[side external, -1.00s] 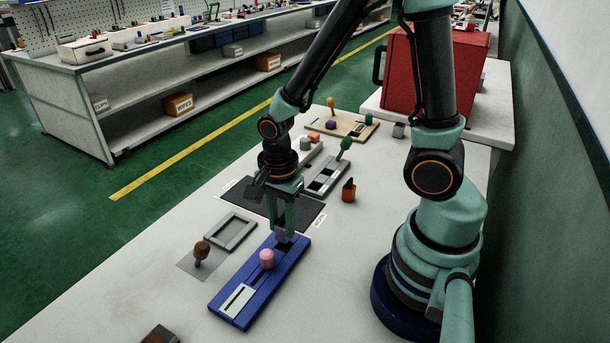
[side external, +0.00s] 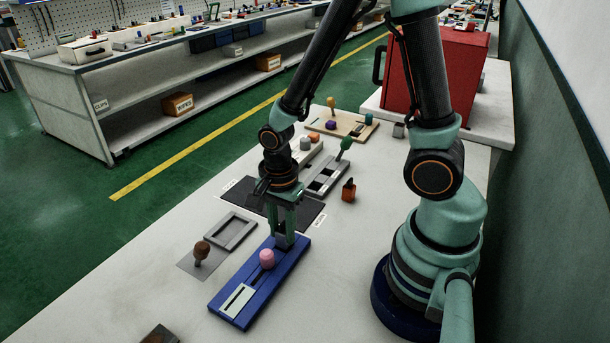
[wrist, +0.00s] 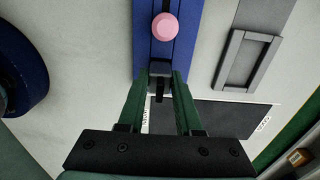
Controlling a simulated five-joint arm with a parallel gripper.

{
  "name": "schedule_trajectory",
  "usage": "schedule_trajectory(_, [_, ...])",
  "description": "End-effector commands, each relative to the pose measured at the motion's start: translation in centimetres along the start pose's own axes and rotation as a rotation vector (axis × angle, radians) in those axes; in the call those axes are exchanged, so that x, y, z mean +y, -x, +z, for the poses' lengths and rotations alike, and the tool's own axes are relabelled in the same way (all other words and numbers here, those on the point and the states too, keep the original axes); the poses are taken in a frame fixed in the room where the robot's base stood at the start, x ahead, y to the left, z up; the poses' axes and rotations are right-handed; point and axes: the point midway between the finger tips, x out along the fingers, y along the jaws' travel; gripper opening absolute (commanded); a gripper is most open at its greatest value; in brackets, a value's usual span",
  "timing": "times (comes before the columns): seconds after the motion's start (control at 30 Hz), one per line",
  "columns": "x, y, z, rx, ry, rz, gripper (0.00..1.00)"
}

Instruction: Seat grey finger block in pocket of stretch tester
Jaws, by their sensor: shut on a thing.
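The stretch tester is the long blue fixture (side external: 236,307) on the table, with a pink knob (side external: 267,259) on its slide and a pale plate (side external: 237,300) at its near end. My gripper (side external: 284,238) is over the tester's far end, fingers pointing down. In the wrist view my gripper (wrist: 162,76) is shut on the dark grey finger block (wrist: 160,69), which is over the tester's end, just beyond the pink knob. The fingers largely hide the block in the side view. The pocket is hidden, and I cannot tell how deep the block sits.
A grey frame tray (side external: 231,231) and a brown knob (side external: 201,250) lie left of the tester. A black mat (side external: 308,213) lies behind it. The table in front of the tester's right side is clear.

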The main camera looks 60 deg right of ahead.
Motion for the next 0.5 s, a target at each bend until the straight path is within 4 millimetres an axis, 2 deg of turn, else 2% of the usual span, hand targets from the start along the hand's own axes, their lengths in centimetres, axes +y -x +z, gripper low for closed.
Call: schedule_trajectory(0.5, [-0.01,-0.6,0.0,0.0,0.0,0.001,0.0])
